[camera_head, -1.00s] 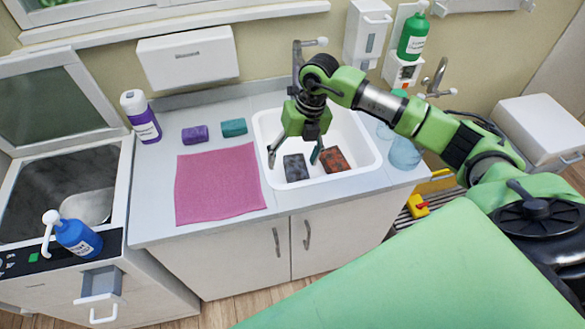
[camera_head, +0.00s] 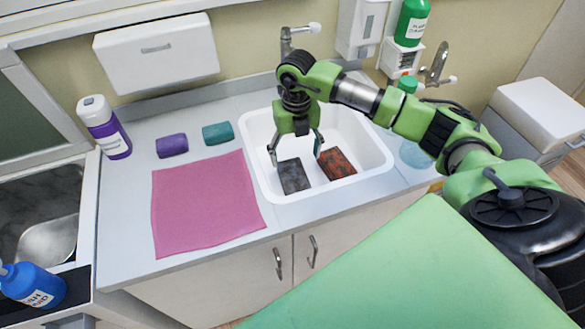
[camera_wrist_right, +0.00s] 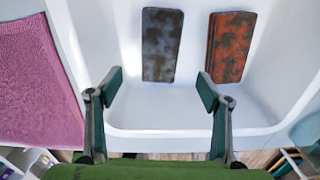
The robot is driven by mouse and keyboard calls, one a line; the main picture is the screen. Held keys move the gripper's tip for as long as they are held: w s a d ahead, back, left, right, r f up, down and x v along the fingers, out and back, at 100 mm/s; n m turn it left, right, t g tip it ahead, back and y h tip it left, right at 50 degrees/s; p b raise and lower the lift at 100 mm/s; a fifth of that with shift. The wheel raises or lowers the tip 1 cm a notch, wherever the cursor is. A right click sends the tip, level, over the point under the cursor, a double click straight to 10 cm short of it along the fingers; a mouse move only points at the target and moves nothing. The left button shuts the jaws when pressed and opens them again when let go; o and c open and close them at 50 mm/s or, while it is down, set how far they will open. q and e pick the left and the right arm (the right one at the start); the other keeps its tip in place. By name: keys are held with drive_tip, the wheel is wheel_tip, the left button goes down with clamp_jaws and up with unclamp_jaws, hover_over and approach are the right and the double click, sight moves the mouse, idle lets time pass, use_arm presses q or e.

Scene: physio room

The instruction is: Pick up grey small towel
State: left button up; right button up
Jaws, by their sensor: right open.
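The grey small towel (camera_head: 293,176) is a dark grey, blotchy folded block lying in the white sink basin. It also shows in the right wrist view (camera_wrist_right: 161,45), near the top middle. My right gripper (camera_head: 296,157) is open and empty over the basin, above the towel. In the right wrist view its two fingers (camera_wrist_right: 158,88) are spread wide, with the grey towel beyond and between them. My left gripper is in neither view.
A rust-red folded towel (camera_head: 337,163) lies just right of the grey one. The sink (camera_head: 357,140) has raised walls, with a tap (camera_head: 287,45) behind. A pink cloth (camera_head: 205,205) and purple (camera_head: 172,146) and teal (camera_head: 217,133) rolls lie left. A green padded surface (camera_head: 390,270) is in front.

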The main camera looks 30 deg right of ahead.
sight(294, 176)
wheel_tip(294, 176, down, 7)
drive_tip(key=b, duration=0.4)
drive_tip(key=shift+r, duration=0.2)
drive_tip(key=f+b, duration=0.1)
drive_tip(key=f, duration=0.1)
drive_tip(key=f+b, duration=0.1)
drive_tip(key=b, duration=0.1)
drive_tip(key=w+f+b, duration=0.1)
drive_tip(key=f, duration=0.1)
drive_tip(key=shift+f, duration=0.35)
drive_tip(key=shift+s+r, duration=0.1)
